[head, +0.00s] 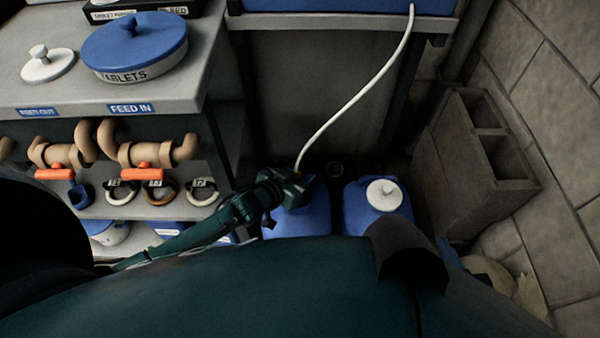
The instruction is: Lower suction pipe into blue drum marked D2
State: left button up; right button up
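The white suction pipe (352,98) runs in a curve from the blue tank at the top down to my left gripper (298,186). My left gripper appears shut on the pipe's lower part, over the top of a blue drum (302,220). The gripper hides the drum's mouth and the pipe's lower end, so I cannot tell whether the pipe is inside. A second blue drum (368,212) with a white cap (384,194) stands to the right. No D2 mark is readable on either drum. My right gripper is not in view.
A grey bench (190,95) with a blue TABLETS tub (135,45), pipe fittings and orange-handled valves stands at left. The blue tank (340,5) is on a shelf above. Concrete blocks (470,165) and a block wall close off the right. My dark body fills the foreground.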

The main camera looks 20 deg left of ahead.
pick_arm(q)
jog(key=shift+o, duration=1.4)
jog(key=p+v, duration=0.3)
jog(key=v, duration=1)
jog(key=shift+p, duration=0.3)
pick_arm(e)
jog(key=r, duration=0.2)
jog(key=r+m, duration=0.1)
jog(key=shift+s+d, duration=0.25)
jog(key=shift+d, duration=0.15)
pick_arm(q)
jog(key=shift+r, duration=0.1)
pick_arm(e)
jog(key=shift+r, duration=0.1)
